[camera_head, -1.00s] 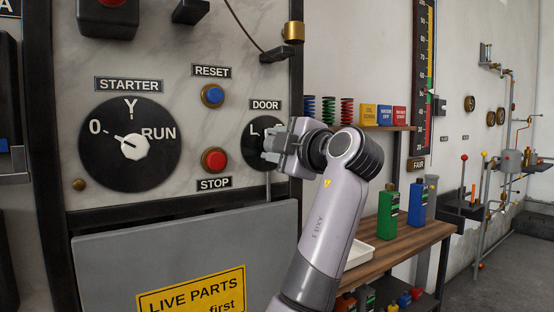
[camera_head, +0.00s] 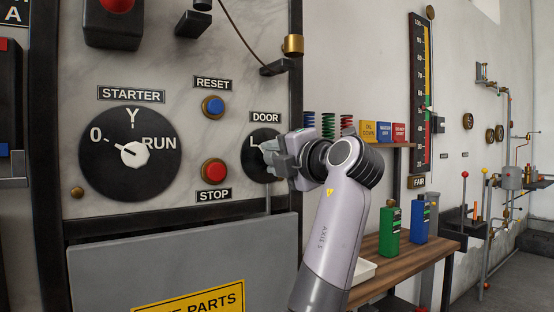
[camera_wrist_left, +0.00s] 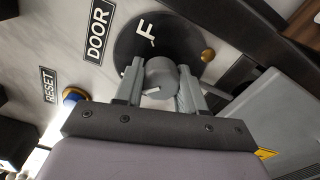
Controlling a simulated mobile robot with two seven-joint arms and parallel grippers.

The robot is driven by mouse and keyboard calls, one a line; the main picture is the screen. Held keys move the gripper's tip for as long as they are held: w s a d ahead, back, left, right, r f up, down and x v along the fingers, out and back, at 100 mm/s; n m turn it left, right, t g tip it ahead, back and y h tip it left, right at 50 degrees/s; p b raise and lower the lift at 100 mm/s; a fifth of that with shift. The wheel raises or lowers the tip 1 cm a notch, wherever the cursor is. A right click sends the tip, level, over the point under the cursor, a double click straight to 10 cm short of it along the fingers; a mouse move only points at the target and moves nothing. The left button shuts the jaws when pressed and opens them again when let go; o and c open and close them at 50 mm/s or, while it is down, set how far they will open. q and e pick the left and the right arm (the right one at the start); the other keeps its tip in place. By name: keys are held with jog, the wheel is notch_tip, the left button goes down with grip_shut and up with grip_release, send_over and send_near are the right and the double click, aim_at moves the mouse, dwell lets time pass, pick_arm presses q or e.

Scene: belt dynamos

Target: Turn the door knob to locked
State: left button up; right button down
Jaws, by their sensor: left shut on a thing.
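The DOOR dial (camera_head: 258,171) is a black disc under a DOOR label, with a letter L showing at its left. My left gripper (camera_head: 271,157) is at this dial and covers its right part. In the left wrist view the grey round door knob (camera_wrist_left: 161,74) sits between the two fingers of my left gripper (camera_wrist_left: 160,88), which is shut on it. A white pointer mark shows on the knob's near edge. My right gripper is not in view.
The STARTER dial (camera_head: 110,165), blue RESET button (camera_head: 213,106) and red STOP button (camera_head: 215,172) are left of the door dial. A grey cover (camera_head: 180,262) juts out below. A wooden bench (camera_head: 405,262) with green and blue bottles stands at right.

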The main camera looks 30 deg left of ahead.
pick_arm(q)
jog(key=shift+s+f, duration=0.1)
jog(key=shift+f, duration=0.1)
jog(key=o, duration=0.8)
jog(key=shift+o, duration=1.3)
jog(key=shift+s+a+r, duration=0.1)
jog(key=v, duration=0.7)
jog(key=shift+d, duration=0.25)
